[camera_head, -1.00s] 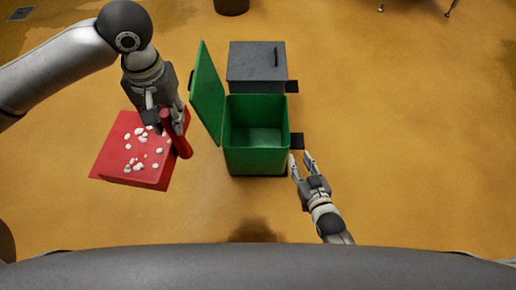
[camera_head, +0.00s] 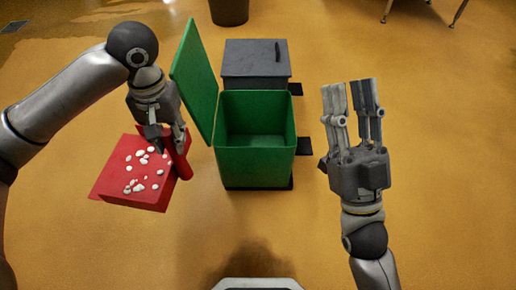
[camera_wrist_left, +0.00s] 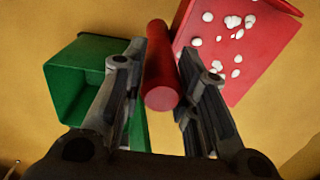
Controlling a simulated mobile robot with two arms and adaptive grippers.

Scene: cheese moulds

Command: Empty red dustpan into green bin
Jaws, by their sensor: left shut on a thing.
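The red dustpan (camera_head: 120,192) is held left of the green bin, roughly level, with several white pieces (camera_head: 137,186) lying on it. My left gripper (camera_head: 167,140) is shut on its red handle. In the left wrist view the handle (camera_wrist_left: 160,70) lies between the fingers, with part of the pan (camera_wrist_left: 255,75) beyond. The green bin (camera_head: 256,165) is upright, its lid (camera_head: 193,85) raised on the left side. The visible inside looks empty. The bin also shows in the left wrist view (camera_wrist_left: 75,85). My right gripper (camera_head: 351,95) is open and empty, right of the bin.
A dark grey bin (camera_head: 250,68) with a closed lid stands behind the green one. Dark pedals (camera_head: 304,146) stick out at the bins' right sides. A dark round container (camera_head: 229,10) is at the back. The floor on the right is clear.

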